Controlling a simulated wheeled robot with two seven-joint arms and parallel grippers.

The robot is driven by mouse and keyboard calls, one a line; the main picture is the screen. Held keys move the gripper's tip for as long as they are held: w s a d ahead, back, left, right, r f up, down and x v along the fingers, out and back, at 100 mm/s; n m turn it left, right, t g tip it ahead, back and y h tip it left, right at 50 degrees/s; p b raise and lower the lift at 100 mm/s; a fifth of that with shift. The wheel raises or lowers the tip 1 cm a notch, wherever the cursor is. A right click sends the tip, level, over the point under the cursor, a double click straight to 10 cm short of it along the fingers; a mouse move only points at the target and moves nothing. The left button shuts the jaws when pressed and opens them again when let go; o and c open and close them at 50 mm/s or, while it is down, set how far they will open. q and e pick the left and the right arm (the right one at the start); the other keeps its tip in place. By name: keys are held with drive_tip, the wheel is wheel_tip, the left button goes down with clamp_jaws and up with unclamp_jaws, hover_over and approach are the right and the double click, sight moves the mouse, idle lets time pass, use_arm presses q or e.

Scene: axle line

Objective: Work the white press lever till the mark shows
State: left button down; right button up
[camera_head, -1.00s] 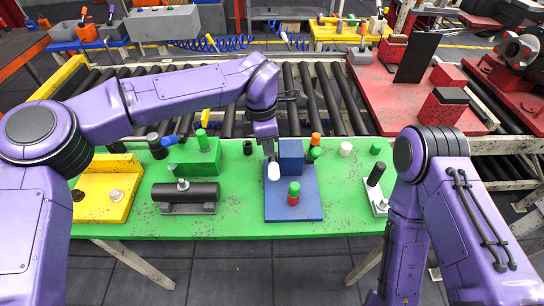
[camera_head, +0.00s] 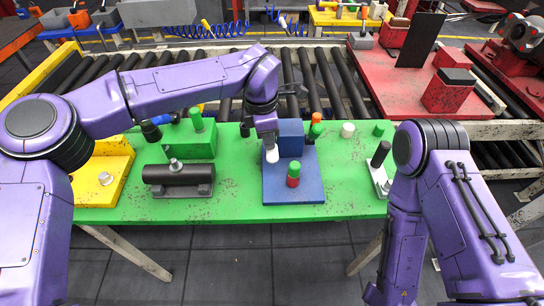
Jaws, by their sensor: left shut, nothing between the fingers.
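The press stands on the green bench as a blue base plate (camera_head: 310,192) with an upright blue block (camera_head: 291,138) at its back. The white press lever (camera_head: 272,155) shows its rounded end at the left of the block. My left gripper (camera_head: 269,143) is shut, just above and behind that white end; I cannot tell whether they touch. A post with a green top and red lower part (camera_head: 293,175) stands upright on the plate. I cannot make out a mark. My right arm hangs at the right with its gripper outside the view.
The green bench (camera_head: 235,205) also holds a dark cylinder on a stand (camera_head: 180,174), a green block (camera_head: 190,142), a yellow fixture (camera_head: 103,170) and a small clamp with a dark post (camera_head: 380,157). A roller conveyor (camera_head: 335,90) runs behind. Bare bench lies right of the blue plate.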

use_arm(q)
drive_tip(key=shift+f, duration=0.3)
wheel_tip(320, 180, down, 4)
drive_tip(key=shift+r+b, duration=0.15)
drive_tip(key=shift+b, duration=0.5)
drive_tip(key=shift+a+r+p, duration=0.15)
drive_tip(key=shift+r+p, duration=0.15)
drive_tip(key=a+p, duration=0.1)
drive_tip(key=a, duration=0.2)
drive_tip(key=shift+s+r+p, duration=0.2)
drive_tip(key=shift+r+p, duration=0.15)
drive_tip(key=shift+d, duration=0.1)
wheel_tip(320, 180, up, 11)
drive_tip(key=a+b, duration=0.1)
drive_tip(key=b, duration=0.1)
drive_tip(key=shift+f, duration=0.2)
